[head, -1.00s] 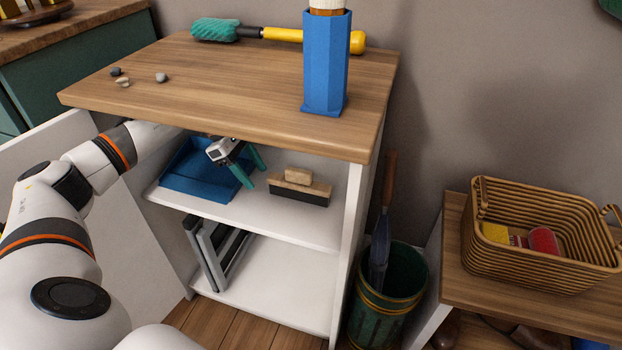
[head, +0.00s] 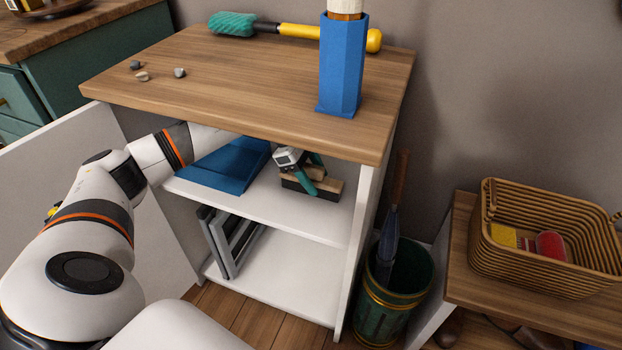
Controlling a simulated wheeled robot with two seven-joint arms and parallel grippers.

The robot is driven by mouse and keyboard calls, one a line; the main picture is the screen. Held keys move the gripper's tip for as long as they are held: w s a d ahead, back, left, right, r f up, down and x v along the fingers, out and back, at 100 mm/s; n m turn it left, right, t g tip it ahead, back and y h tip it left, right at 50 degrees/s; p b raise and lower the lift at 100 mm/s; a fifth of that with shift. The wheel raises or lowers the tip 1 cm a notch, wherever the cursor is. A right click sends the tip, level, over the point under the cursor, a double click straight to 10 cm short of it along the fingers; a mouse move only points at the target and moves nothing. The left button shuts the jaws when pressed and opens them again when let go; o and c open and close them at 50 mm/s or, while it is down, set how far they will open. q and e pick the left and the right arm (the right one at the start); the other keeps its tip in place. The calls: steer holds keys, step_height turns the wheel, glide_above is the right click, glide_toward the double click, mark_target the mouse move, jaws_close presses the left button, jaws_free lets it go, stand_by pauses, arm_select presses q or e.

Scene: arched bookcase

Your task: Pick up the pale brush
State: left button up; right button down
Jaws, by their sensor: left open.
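A pale wooden brush (head: 329,187) with a light block, a raised grip and a dark underside lies on the upper shelf inside the cabinet. My left gripper (head: 312,172), with teal fingers, is open over the brush's left part and hides some of it. The fingers appear to lie around the grip, but I cannot tell whether they touch it. My right gripper is out of view.
A blue tray (head: 222,168) lies left of the brush. The wooden cabinet top (head: 235,84) hangs close above my left arm, and a blue holder (head: 342,70) stands on it. A grey folded frame (head: 232,240) leans on the lower shelf. A green bin (head: 388,300) stands at right.

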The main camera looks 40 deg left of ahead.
arm_select(q)
steer(key=shift+d+f, duration=0.1)
steer(key=shift+f, duration=0.45)
steer(key=shift+c, duration=0.4)
steer(key=c, duration=1.1)
steer(key=shift+o, duration=0.2)
steer(key=shift+r, duration=0.35)
